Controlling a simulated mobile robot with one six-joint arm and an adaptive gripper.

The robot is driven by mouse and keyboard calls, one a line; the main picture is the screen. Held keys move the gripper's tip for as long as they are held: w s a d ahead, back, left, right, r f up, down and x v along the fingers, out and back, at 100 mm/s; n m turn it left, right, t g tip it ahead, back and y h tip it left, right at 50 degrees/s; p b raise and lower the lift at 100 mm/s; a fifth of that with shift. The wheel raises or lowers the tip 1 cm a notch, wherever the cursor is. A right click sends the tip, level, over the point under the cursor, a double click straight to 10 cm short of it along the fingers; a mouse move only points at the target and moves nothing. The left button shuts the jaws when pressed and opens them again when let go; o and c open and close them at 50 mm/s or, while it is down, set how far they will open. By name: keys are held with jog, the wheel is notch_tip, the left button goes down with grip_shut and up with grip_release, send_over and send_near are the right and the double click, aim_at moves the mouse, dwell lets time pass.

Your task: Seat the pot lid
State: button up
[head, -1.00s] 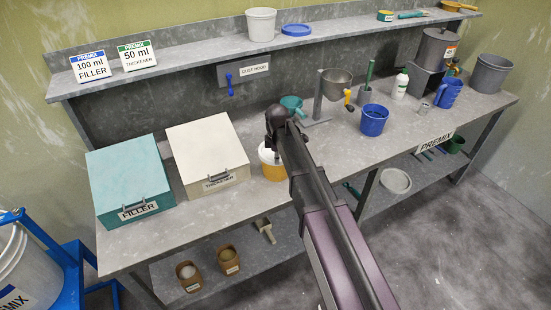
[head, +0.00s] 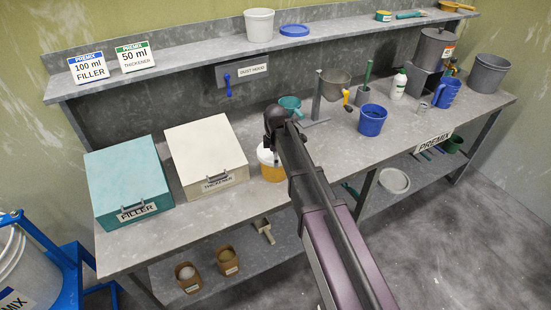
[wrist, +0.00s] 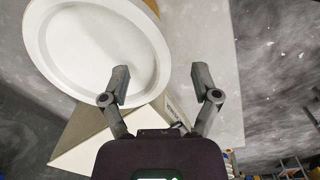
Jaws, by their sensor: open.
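The pot (head: 271,171), white at the top and orange below, stands on the bench to the right of the thickener box. My arm partly hides it in the head view. In the wrist view a round white piece with a raised rim (wrist: 95,45) fills the upper left. It appears to be the lid at the pot's top; I cannot tell whether it sits flat or fully down. My gripper (wrist: 163,84) is open and empty, with its left finger overlapping the rim in the picture and its right finger clear of it.
The thickener box (head: 208,152) and filler box (head: 127,182) stand left of the pot. A teal scoop (head: 291,104), a funnel stand (head: 318,95) and a blue pail (head: 372,120) stand to the right. A blue lid (head: 295,30) lies on the upper shelf.

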jog(key=shift+r+p, duration=3.9)
jog(key=shift+r, duration=0.1)
jog(key=s+d+f+m+b, duration=0.2)
jog(key=s+d+m, duration=0.7)
jog(key=s+d, duration=0.1)
jog(key=s+d+f+m+b, duration=0.3)
jog(key=s+d+m, duration=0.6)
jog(key=d, duration=0.4)
jog(key=shift+s+m, duration=0.35)
jog(key=shift+m, duration=0.45)
jog(key=shift+d, duration=0.1)
